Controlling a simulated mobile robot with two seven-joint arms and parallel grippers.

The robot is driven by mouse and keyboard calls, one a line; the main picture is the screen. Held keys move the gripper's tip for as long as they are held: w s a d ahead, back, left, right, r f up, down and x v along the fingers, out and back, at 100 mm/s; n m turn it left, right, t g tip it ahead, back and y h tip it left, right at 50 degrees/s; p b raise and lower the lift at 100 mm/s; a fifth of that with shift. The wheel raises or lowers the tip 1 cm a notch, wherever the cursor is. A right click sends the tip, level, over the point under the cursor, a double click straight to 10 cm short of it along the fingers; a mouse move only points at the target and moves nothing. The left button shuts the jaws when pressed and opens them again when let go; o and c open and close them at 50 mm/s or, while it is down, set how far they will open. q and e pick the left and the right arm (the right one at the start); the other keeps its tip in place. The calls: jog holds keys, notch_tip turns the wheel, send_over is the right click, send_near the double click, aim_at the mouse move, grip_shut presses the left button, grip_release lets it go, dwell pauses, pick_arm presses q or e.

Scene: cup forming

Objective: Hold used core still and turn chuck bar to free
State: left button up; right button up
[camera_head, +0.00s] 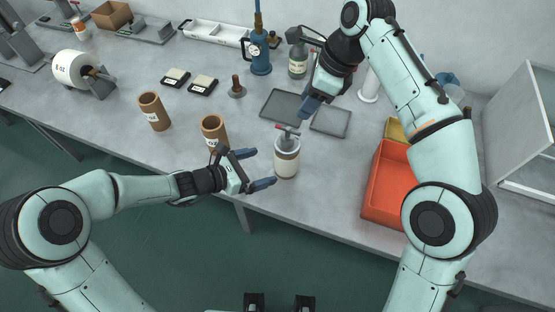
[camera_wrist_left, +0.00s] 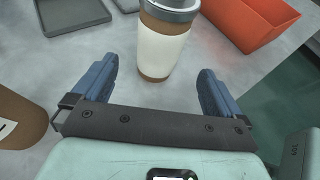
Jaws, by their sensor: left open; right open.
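The used core (camera_head: 286,162) is a brown tube with a white band, standing upright near the table's front edge. A grey metal chuck sits in its top, with a reddish chuck bar (camera_head: 289,130) across it. In the left wrist view the core (camera_wrist_left: 161,50) stands just beyond and between the open fingers. My left gripper (camera_head: 262,168) is open beside the core, fingers pointing at it, with no visible contact. My right gripper (camera_head: 308,106) is above and behind the chuck bar, pointing down towards it. The gap between its fingers is hard to see.
A red-orange bin (camera_head: 380,195) stands to the right. Two brown cores (camera_head: 153,111) (camera_head: 214,132) stand to the left. Dark trays (camera_head: 283,107) lie behind the used core. A blue torch-like bottle (camera_head: 260,55) and a grey-green bottle (camera_head: 298,61) stand further back.

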aim_at(285, 160)
pick_arm(q)
jog(key=x, duration=0.9)
jog(key=shift+w+d+f, duration=0.2)
jog(key=shift+d+f, duration=0.05)
jog(key=c, duration=1.1)
